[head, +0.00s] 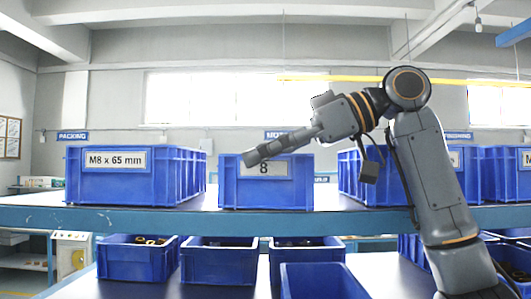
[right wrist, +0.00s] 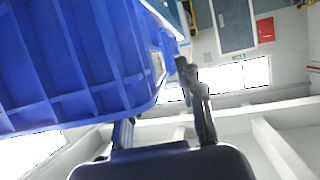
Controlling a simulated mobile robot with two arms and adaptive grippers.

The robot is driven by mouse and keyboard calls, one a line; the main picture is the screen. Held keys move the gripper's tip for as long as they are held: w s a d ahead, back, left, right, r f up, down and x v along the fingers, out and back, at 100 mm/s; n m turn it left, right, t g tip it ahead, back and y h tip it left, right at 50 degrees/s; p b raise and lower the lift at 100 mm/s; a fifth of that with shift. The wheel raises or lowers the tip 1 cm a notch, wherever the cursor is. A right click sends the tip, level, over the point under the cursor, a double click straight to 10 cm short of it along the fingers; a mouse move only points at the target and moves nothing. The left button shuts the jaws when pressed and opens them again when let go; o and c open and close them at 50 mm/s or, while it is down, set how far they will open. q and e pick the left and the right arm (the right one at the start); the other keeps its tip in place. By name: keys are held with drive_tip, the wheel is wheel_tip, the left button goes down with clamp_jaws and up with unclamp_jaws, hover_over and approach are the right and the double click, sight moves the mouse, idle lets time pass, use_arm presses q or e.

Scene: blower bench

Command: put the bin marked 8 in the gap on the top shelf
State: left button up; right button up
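The blue bin marked 8 (head: 265,194) stands upright at the front of the top shelf (head: 150,219), with open space on both sides of it. My right gripper (head: 250,157) reaches in from the right across the bin's upper front, partly covering its label. In the right wrist view a blue bin wall (right wrist: 70,60) fills the upper left. The two fingers of my right gripper (right wrist: 160,105) are spread apart there. One finger's end is hidden behind the bin and the other shows beside its front. Contact cannot be made out. My left gripper is out of view.
A blue bin labelled M8 x 65 mm (head: 120,185) stands left on the top shelf. Another blue bin (head: 375,180) stands right, partly behind my arm. Several bins, including an open one (head: 220,262), sit below. Bare shelf shows between the top bins.

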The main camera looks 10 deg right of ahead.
drive_tip(key=v, duration=1.2)
drive_tip(key=shift+s, duration=0.1)
